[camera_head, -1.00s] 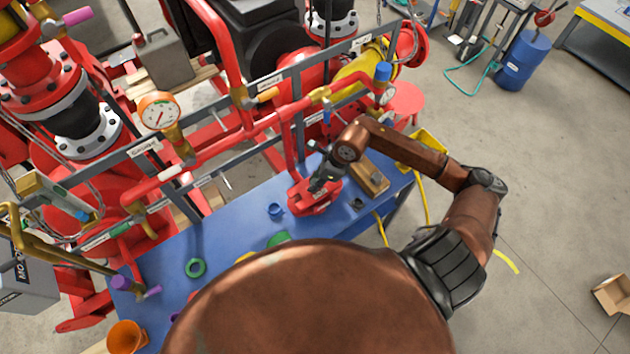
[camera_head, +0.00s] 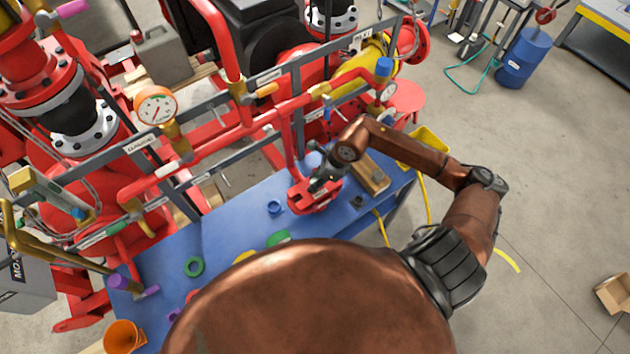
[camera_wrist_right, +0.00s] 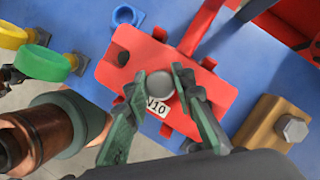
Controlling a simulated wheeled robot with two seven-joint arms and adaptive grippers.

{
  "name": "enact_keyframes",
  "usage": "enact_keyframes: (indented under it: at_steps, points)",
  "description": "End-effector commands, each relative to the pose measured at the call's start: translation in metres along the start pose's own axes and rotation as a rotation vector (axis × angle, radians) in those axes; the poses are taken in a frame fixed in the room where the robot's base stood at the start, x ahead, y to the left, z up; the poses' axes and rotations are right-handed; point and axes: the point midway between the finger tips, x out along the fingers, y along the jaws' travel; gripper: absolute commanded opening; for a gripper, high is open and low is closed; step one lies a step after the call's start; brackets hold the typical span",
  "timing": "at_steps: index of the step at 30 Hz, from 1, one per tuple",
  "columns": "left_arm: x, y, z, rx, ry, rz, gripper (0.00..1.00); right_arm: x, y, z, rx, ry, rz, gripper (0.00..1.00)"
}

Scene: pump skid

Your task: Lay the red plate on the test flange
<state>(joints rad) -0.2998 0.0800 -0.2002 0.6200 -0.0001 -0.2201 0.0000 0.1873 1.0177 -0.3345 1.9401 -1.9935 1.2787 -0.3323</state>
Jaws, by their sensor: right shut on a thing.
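The red plate (camera_wrist_right: 165,85) fills the middle of the right wrist view, with a grey knob, a white label ending in "10" and a dark hole at its left end. It also shows in the head view (camera_head: 313,197) at the back of the blue table. My right gripper (camera_wrist_right: 160,85) is shut on the plate's grey knob. Red tabs (camera_wrist_right: 208,63) stick out past the plate's edges from below. What lies under the plate is mostly hidden, so I cannot tell whether it rests on the test flange. My left gripper is not in view.
A wooden block with a bolt (camera_wrist_right: 272,122) stands close to the plate's right. A blue ring-like part (camera_head: 274,208), a green ring (camera_head: 194,267) and an orange cup (camera_head: 125,337) sit on the blue table (camera_head: 225,235). Red pipework (camera_head: 290,150) rises right behind the plate.

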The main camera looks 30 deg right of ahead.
Motion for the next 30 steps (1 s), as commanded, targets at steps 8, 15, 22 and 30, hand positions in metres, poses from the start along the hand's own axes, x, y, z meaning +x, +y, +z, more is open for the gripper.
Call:
enact_keyframes:
  at_steps: [8,15,22,30]
  points:
    - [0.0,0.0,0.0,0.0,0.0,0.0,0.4,-0.001,0.0,0.001,0.0,-0.002,-0.001,0.37]
    - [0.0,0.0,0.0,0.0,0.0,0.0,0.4,-0.001,0.0,0.0,0.0,-0.001,0.0,0.43]
    - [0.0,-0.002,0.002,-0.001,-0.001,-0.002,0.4,-0.006,-0.001,-0.001,0.0,0.002,-0.002,0.43]
    - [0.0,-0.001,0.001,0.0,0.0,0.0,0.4,-0.056,-0.002,-0.001,-0.002,0.004,-0.005,0.43]
